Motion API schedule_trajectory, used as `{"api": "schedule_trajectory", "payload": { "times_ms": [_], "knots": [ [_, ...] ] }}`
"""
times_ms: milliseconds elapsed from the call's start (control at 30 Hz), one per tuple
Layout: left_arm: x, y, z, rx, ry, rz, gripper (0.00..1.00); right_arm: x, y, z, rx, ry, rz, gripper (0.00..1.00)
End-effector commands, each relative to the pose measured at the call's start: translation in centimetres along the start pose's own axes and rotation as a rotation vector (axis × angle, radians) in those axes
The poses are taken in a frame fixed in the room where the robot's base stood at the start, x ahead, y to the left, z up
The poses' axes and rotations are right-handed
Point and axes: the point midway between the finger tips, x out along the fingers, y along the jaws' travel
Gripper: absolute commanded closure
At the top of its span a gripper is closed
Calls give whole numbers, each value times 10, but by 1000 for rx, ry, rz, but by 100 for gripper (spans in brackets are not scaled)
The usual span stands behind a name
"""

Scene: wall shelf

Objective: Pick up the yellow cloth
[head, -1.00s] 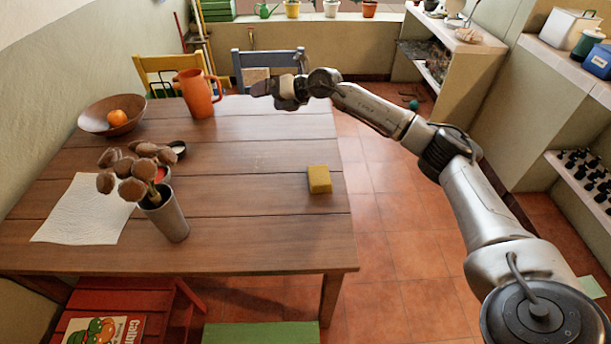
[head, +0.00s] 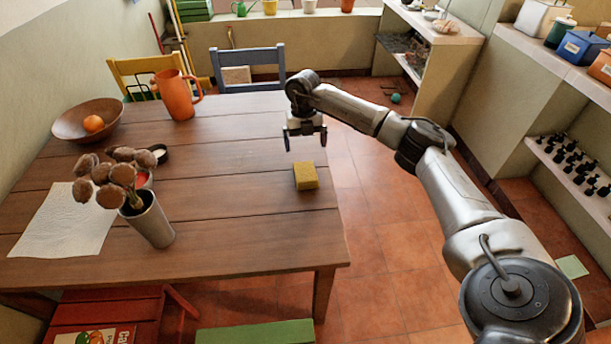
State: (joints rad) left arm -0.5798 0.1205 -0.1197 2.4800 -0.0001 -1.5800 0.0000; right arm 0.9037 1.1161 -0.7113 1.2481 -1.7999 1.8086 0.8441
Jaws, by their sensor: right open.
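The yellow cloth (head: 306,176) is a small folded-looking yellow block lying on the wooden table (head: 225,225), near its right edge. My right gripper (head: 305,143) hangs above and just behind the cloth in the head view, fingers pointing down. Its two dark fingers are apart with nothing between them. It looks clear of the cloth, though the exact height is hard to tell. My left gripper is not in view.
A metal cup with brown dried heads (head: 152,222), white paper (head: 60,228), a bowl with an orange (head: 70,125) and an orange pitcher (head: 178,97) stand to the left. The table around the cloth is clear. Yellow and blue chairs (head: 250,57) are behind.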

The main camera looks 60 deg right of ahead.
Motion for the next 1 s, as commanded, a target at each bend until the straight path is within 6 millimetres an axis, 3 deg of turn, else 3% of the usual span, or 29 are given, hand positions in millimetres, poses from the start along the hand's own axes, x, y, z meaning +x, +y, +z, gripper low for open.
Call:
{"api": "schedule_trajectory", "payload": {
  "times_ms": [33, 233, 667, 1000],
  "knots": [
    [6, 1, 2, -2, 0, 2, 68, 14, 0, 0, 0, 3, -3, 0],
    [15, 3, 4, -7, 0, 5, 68, 44, 0, 0, -1, 1, 0, 0],
    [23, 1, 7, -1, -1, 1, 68, 66, 1, 1, -2, 0, 2, 0],
    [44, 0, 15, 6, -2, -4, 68, 107, 2, 2, -2, 0, 0, 0]
  ]
}}
